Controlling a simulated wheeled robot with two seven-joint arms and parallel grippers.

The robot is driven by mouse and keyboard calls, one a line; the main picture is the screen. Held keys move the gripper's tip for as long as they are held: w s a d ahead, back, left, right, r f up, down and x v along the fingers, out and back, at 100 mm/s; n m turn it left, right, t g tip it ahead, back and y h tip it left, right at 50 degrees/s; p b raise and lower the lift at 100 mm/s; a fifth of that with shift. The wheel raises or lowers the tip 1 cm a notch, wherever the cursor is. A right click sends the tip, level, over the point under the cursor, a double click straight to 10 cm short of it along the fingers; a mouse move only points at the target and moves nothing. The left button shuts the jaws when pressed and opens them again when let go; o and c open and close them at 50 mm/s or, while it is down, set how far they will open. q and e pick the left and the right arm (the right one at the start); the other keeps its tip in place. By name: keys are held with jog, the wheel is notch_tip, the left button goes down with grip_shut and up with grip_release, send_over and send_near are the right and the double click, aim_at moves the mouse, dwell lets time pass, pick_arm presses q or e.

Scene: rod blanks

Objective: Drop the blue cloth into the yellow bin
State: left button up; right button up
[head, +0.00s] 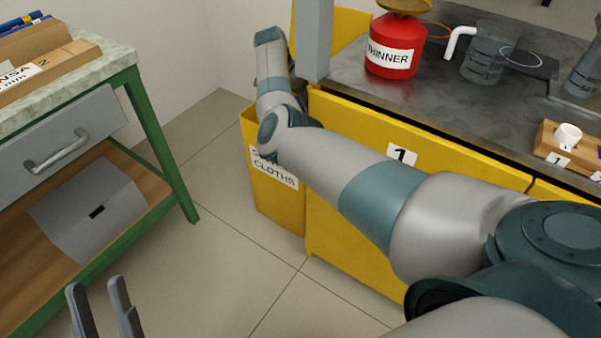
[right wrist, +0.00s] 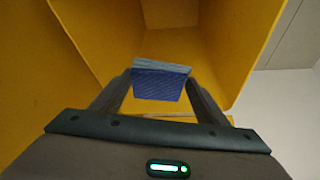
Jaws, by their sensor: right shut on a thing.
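The blue cloth (right wrist: 160,82) is a folded pad seen in the right wrist view. My right gripper (right wrist: 160,88) is shut on it, with a finger at each side. The yellow bin (head: 275,196), with a label reading CLOTHS, stands on the floor at the end of the yellow cabinet. In the right wrist view the bin's yellow walls (right wrist: 240,45) surround the view beyond the cloth. In the head view my right arm reaches over the bin and hides its opening; the right gripper and cloth are hidden there. My left gripper (head: 104,305) is open and empty at the bottom left.
A red thinner can (head: 392,58) and a glass jug (head: 485,52) stand on the dark worktop (head: 440,95) above the yellow cabinet (head: 350,240). Floor between is clear.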

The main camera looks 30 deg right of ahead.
pick_arm(q)
jog(key=shift+s+a+r+t, duration=0.15)
jog(key=shift+r+t, duration=0.15)
jog(key=shift+r, duration=0.2)
pick_arm(e)
jog(key=shift+f, duration=0.15)
jog(key=o, duration=1)
